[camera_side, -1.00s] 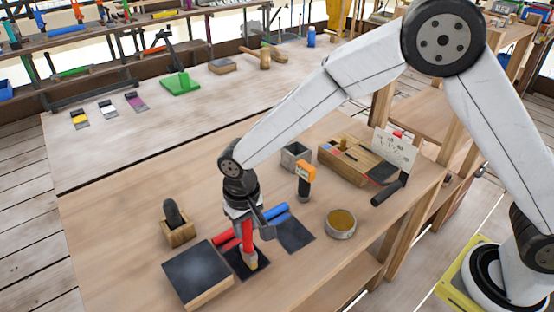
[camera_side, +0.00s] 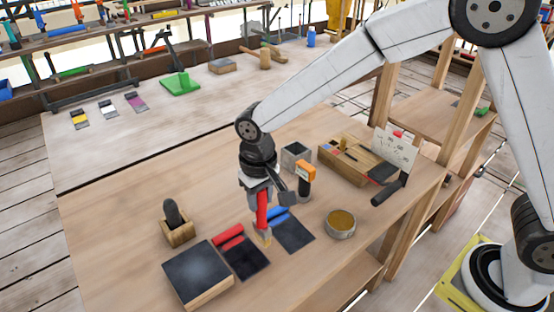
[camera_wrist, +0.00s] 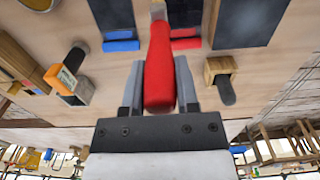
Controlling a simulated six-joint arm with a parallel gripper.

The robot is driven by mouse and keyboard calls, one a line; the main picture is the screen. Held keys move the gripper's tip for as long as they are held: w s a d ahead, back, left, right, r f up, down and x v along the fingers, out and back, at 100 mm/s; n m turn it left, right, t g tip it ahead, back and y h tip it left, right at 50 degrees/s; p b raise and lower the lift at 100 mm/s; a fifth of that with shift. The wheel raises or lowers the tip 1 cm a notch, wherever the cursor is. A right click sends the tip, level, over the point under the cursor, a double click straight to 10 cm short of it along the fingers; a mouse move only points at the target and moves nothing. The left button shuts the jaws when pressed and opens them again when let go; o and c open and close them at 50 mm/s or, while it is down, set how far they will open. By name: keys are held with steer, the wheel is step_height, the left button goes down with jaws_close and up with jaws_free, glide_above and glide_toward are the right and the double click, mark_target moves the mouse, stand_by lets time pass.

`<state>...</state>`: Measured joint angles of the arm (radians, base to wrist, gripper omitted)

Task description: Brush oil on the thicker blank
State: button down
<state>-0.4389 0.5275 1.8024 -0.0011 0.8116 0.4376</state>
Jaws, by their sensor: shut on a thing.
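My gripper (camera_side: 262,192) is shut on a brush with a red handle (camera_side: 263,208); the red handle also fills the middle of the wrist view (camera_wrist: 159,70). The brush points down, with its pale tip (camera_side: 266,238) between two dark pads; contact cannot be told. I cannot tell which is thicker. A round tin (camera_side: 340,223) of yellow-brown content stands to the right.
A dark-topped block (camera_side: 198,271) is at the front left, and a wooden holder with a dark handle (camera_side: 177,223) is behind it. An orange-topped tool (camera_side: 305,178), grey box (camera_side: 296,156) and wooden organizer (camera_side: 357,160) stand behind and right. The table's left middle is clear.

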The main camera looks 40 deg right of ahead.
steer(key=shift+r, duration=1.25)
